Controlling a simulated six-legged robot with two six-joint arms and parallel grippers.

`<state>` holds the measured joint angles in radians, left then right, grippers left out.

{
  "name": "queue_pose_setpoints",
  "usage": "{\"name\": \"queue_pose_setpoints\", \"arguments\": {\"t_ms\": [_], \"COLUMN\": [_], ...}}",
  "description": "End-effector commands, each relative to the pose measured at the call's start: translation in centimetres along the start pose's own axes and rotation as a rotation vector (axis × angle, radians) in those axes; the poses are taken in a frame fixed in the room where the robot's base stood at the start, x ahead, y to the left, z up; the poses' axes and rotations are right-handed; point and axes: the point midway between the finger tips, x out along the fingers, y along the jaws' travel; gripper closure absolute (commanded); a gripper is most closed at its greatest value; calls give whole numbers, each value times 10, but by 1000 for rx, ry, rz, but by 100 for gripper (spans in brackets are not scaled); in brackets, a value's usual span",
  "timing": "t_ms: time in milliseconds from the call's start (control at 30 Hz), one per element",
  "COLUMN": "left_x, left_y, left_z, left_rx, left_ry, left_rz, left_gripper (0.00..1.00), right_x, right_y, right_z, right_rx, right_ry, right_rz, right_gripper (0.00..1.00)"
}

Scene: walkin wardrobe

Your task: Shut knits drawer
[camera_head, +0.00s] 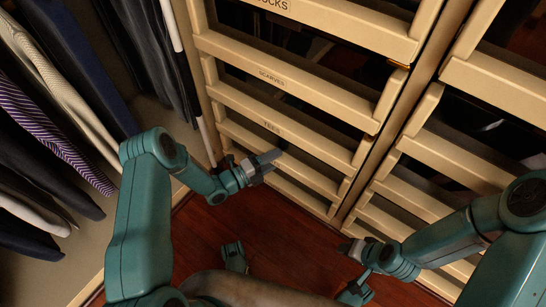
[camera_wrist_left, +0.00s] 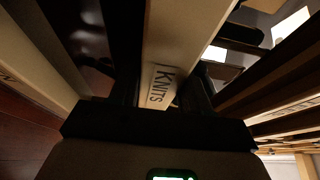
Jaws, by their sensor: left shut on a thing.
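The knits drawer front (camera_wrist_left: 165,60) is a pale wooden board with a dark KNITS label (camera_wrist_left: 162,84). In the left wrist view it lies between the two dark fingers of my left gripper (camera_wrist_left: 163,95), which is shut on it. In the head view my left gripper (camera_head: 264,166) is at the pale drawer front (camera_head: 308,179) below the tees drawer, and it hides the label there. How far this drawer stands out is hard to tell. My right gripper (camera_head: 352,250) is low at the right, apart from the knits drawer, and its jaw state is unclear.
The tees drawer (camera_head: 300,139) and scarves drawer (camera_head: 300,88) are above, with the socks drawer (camera_head: 340,24) higher. Another drawer column (camera_head: 470,150) stands at the right. Clothes (camera_head: 50,90) hang at the left. The reddish wooden floor (camera_head: 285,240) is open below.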

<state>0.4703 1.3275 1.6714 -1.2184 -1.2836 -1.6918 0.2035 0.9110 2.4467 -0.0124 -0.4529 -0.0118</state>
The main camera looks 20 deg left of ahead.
Motion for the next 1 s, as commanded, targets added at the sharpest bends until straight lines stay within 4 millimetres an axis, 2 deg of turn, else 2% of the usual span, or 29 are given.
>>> {"name": "queue_pose_setpoints", "arguments": {"t_ms": [67,100,133,867,1000], "left_x": [3,3,3,5,-2], "left_y": [-2,-2,-2,-6,-7], "left_z": [2,2,2,5,6], "left_rx": [6,7,7,12,11], "left_ry": [-4,-4,-4,-3,-5], "left_rz": [-1,-1,-1,-10,-9], "left_gripper": [100,43,33,33,33], "right_x": [0,0,0,0,-4], "right_y": [0,0,0,0,-1], "right_z": [0,0,0,0,1], "right_rx": [0,0,0,0,1], "right_ry": [0,0,0,0,-5], "right_rz": [0,0,0,0,0], "right_gripper": [57,57,57,57,57]}}
